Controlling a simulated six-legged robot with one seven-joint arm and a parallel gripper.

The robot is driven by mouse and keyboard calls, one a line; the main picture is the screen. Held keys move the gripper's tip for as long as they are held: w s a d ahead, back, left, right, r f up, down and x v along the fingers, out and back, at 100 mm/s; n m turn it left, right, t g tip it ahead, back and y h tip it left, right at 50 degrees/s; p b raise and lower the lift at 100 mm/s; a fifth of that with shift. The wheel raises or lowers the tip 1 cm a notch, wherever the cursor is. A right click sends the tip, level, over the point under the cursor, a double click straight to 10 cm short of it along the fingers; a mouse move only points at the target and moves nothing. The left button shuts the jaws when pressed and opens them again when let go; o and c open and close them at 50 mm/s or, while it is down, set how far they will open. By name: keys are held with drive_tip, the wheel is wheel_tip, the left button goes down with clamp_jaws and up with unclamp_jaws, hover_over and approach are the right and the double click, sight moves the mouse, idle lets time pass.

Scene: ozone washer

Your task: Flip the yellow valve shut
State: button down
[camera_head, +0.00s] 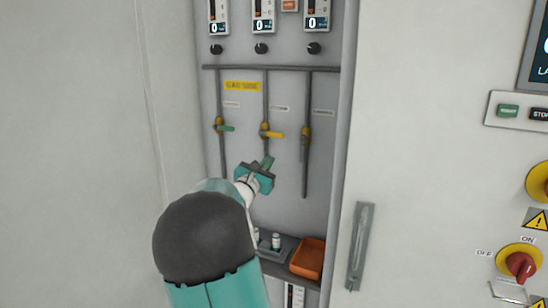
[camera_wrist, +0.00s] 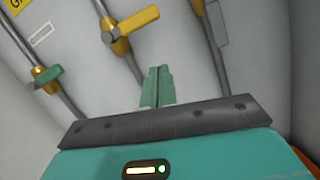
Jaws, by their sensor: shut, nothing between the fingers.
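The yellow valve (camera_head: 271,133) is on the middle of three vertical pipes inside the cabinet. Its yellow handle sticks out sideways to the right, across the pipe. It also shows in the wrist view, where the yellow handle (camera_wrist: 136,23) is at the top centre. My gripper (camera_head: 267,162) is shut and empty, just below the yellow valve and in front of the middle pipe. In the wrist view my gripper's fingertips (camera_wrist: 159,72) are together, below and right of the yellow handle and apart from it.
A green-handled valve (camera_head: 224,127) is on the left pipe, its handle sideways. A third valve (camera_head: 305,137) is on the right pipe, its handle along the pipe. An orange bin (camera_head: 308,258) sits on the shelf below. The cabinet's right edge (camera_head: 344,150) borders the opening.

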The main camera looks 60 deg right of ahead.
drive_tip(key=v, duration=0.7)
drive_tip(key=shift+s+f, duration=0.1)
drive_tip(key=shift+s, duration=0.05)
drive_tip(key=s+a+f+m+t+y, duration=0.1)
drive_tip(key=s+a+f+m+y, duration=0.2)
drive_tip(key=a+y, duration=0.4)
drive_tip(key=s+a+f+m+t+y, duration=0.1)
drive_tip(key=s+a+f+m+y, duration=0.2)
drive_tip(key=a, duration=2.1)
drive_tip(key=s+a+f+m+t+y, duration=0.1)
drive_tip(key=s+a+f+m+y, duration=0.3)
drive_tip(key=a+m+y, duration=0.6)
drive_tip(key=s+a, duration=0.2)
drive_tip(key=a, duration=0.4)
drive_tip(key=shift+s+a+m+y, duration=0.2)
drive_tip(key=shift+a+m+y, duration=0.05)
drive_tip(key=shift+m+y, duration=0.05)
